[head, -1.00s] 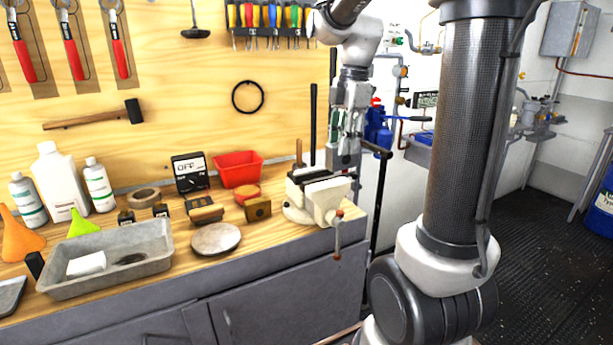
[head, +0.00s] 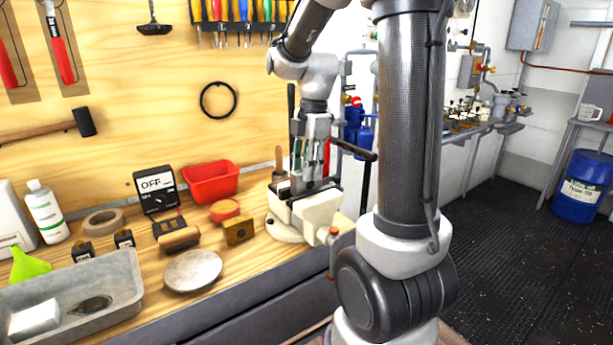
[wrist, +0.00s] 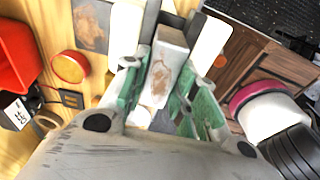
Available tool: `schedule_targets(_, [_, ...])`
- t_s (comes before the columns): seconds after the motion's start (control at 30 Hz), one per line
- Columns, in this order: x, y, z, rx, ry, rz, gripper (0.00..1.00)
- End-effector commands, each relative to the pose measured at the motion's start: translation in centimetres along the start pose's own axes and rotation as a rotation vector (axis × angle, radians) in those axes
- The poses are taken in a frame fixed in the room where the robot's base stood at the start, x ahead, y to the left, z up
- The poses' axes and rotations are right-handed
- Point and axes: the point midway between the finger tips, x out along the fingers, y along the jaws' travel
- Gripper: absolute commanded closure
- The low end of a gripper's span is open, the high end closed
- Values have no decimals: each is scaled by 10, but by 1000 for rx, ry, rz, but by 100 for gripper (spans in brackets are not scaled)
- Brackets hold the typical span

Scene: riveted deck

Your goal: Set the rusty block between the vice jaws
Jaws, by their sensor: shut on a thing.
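The rusty block (wrist: 162,75), a grey bar with brown rust patches, is held between the green-padded fingers of my gripper (wrist: 160,100). The cream bench vice (head: 318,210) stands at the bench's right end. In the head view my gripper (head: 312,182) is right at the top of the vice, pointing down. In the wrist view the block lies over the gap between the left jaw (wrist: 126,36) and the right jaw (wrist: 209,45), roughly in line with it. The block's lower end is hidden, so I cannot tell how deep it sits.
Left of the vice are a brown block with a hole (head: 239,230), a round red tin (head: 224,210) and a red bin (head: 211,183). A round grey disc (head: 193,270) and a grey tray (head: 120,281) lie further left. A dark bar (head: 353,150) stands out behind my gripper.

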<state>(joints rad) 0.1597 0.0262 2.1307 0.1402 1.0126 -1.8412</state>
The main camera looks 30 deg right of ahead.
Motion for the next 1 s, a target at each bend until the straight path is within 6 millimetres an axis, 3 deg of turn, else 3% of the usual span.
schedule_targets(0.13, [18,0,2,0,0,-1,100])
schedule_targets(0.5, [22,0,3,0,0,0,100])
schedule_targets(0.53, [23,0,3,0,0,0,70])
schedule_targets(0.63, [22,0,3,0,0,0,52])
schedule_targets(1.0, [19,0,2,0,-1,1,50])
